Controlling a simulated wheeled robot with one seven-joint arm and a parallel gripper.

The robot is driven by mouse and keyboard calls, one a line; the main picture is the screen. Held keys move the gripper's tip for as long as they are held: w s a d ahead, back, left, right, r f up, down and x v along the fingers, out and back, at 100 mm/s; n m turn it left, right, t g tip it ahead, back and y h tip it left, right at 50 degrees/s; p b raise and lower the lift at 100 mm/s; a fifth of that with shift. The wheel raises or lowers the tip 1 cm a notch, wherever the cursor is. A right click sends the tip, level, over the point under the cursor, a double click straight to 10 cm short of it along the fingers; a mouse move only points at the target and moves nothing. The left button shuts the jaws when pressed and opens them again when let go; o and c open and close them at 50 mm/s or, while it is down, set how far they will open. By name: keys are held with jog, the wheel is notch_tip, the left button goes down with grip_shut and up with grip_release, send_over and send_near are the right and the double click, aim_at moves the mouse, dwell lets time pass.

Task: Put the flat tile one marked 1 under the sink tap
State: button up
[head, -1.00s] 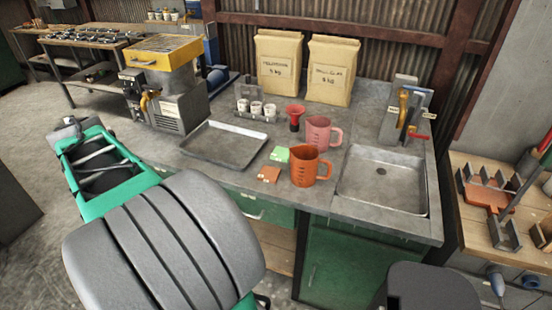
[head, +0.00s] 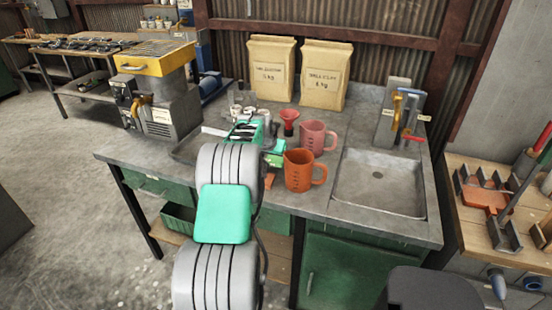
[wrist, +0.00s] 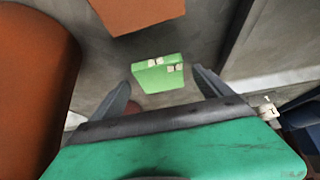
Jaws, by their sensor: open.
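Two small flat tiles lie on the grey counter. The wrist view shows a green tile (wrist: 158,75) with small pale marks and an orange-brown tile (wrist: 138,12) at the top edge. I cannot read a 1 on either. The orange-brown tile (head: 269,181) also shows in the head view, partly behind my arm. My gripper (wrist: 161,80) is open above the counter, with the green tile showing between its fingers and not gripped. The sink (head: 378,186) is at the right, with the tap fittings (head: 400,108) behind it carrying yellow, blue and red parts.
An orange jug (head: 300,172) stands close beside my gripper, with a pink jug (head: 314,137) behind it. A red funnel (head: 289,120) and two paper bags (head: 270,70) stand farther back. A metal tray (head: 185,150) is partly hidden by my arm. The sink basin looks empty.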

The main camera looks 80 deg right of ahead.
jog(key=shift+d+f, duration=0.1)
jog(key=shift+f, duration=0.1)
jog(key=shift+r, duration=0.15)
jog(key=c, duration=1.7)
